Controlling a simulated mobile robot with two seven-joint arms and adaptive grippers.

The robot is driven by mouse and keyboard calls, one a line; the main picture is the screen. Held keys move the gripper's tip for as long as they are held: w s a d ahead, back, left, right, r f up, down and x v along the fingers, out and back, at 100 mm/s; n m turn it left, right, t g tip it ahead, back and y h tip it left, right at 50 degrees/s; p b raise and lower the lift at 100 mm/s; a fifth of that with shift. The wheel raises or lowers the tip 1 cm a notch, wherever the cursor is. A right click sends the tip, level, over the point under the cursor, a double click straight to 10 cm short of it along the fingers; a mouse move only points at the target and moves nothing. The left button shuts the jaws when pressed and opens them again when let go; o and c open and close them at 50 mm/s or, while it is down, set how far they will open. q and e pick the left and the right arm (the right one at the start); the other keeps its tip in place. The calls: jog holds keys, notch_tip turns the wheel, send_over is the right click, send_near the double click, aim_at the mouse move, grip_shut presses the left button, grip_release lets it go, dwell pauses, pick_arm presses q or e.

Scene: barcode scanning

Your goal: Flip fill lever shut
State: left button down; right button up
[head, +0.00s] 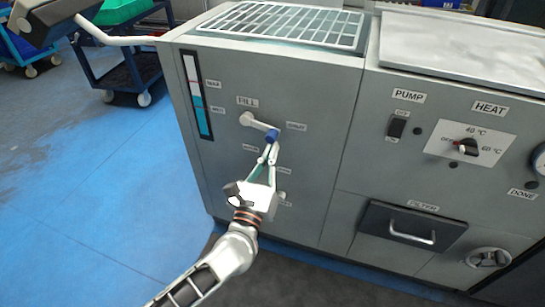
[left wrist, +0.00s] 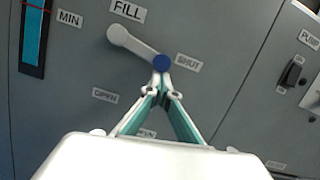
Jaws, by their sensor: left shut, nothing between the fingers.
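The fill lever (head: 258,124) is a pale handle with a blue knob on the grey machine front, under the FILL label. It points right and slightly down, with its knob near the SHUT label. In the left wrist view the lever (left wrist: 136,45) shows the same slant, its blue knob right at my fingertips. My left gripper (head: 268,153) is shut with nothing between its fingers, its tips at or just below the knob. I cannot tell whether they touch it. The OPEN label (left wrist: 105,95) is below the lever. My right gripper is not in view.
A level gauge (head: 196,95) with MAX and MIN marks is left of the lever. A second pale fitting (head: 281,195) sits lower, beside my gripper. Right are the pump switch (head: 397,127), heat knob (head: 467,147) and filter drawer (head: 412,232). Blue floor is open at left.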

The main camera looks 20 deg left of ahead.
pick_arm(q)
jog(key=shift+d+r+n+y, duration=0.2)
jog(key=shift+r+n, duration=0.25)
jog(key=shift+n, duration=0.3)
jog(key=shift+d+r+n+y, duration=0.1)
jog(key=shift+r+n+y, duration=0.3)
jog(key=shift+n, duration=0.35)
jog(key=shift+r, duration=0.15)
